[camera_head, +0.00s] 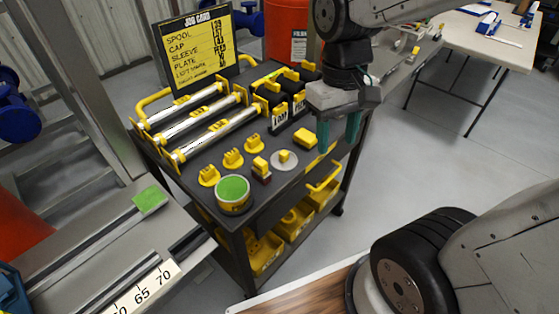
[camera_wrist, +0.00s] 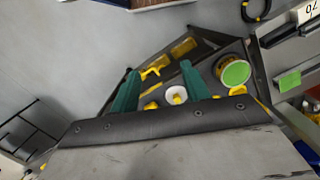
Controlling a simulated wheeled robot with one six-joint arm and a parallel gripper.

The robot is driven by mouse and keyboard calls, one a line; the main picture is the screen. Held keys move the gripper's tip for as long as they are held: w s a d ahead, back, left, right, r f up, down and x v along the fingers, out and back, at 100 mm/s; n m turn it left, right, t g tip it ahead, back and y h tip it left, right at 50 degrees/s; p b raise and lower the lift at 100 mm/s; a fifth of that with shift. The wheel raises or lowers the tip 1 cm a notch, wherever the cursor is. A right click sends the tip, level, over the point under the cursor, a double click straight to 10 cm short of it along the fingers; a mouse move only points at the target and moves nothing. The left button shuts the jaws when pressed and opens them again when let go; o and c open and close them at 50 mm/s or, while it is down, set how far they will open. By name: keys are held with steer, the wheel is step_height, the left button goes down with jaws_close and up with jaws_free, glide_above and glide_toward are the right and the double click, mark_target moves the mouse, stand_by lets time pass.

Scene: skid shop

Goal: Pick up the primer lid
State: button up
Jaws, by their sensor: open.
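A pale round disc with a yellow block-shaped grip (camera_head: 284,160) lies on the dark cart top, near its front edge. It looks like a lid, and it also shows between the fingers' lower parts in the wrist view (camera_wrist: 176,95). Just left of it stands a small dark-red container with a yellow top (camera_head: 261,170). I cannot tell for certain which of these carries the primer lid. My gripper (camera_head: 337,146) points down at the cart's right edge, right of the disc and apart from it. Its two green fingers (camera_wrist: 159,68) are spread with nothing held between them.
A green-topped round tin (camera_head: 233,192) stands at the cart's near corner. Several yellow-knobbed pieces (camera_head: 233,158) and silver tubes (camera_head: 205,118) in yellow holders lie behind. A job card board (camera_head: 200,48) rises at the back. A yellow handle (camera_head: 324,177) juts from the cart's front side.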

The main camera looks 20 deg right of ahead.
mark_target(284, 153)
steer(key=w+f+n, duration=0.1)
steer(key=w+f, duration=0.3)
steer(key=w, duration=0.2)
steer(key=w+a+f+n, duration=0.1)
steer(key=w+f, duration=0.3)
steer(key=w, duration=0.2)
steer(key=w+a+f+n+t, duration=0.1)
steer(key=w+f+n, duration=0.1)
steer(key=w+f, duration=0.3)
steer(key=shift+w+a, duration=0.1)
steer(key=shift+w, duration=0.8)
steer(key=shift+f, duration=0.2)
step_height(284, 153, down, 7)
steer(key=shift+a+f, duration=0.1)
steer(key=shift+c, duration=0.3)
jaws_close()
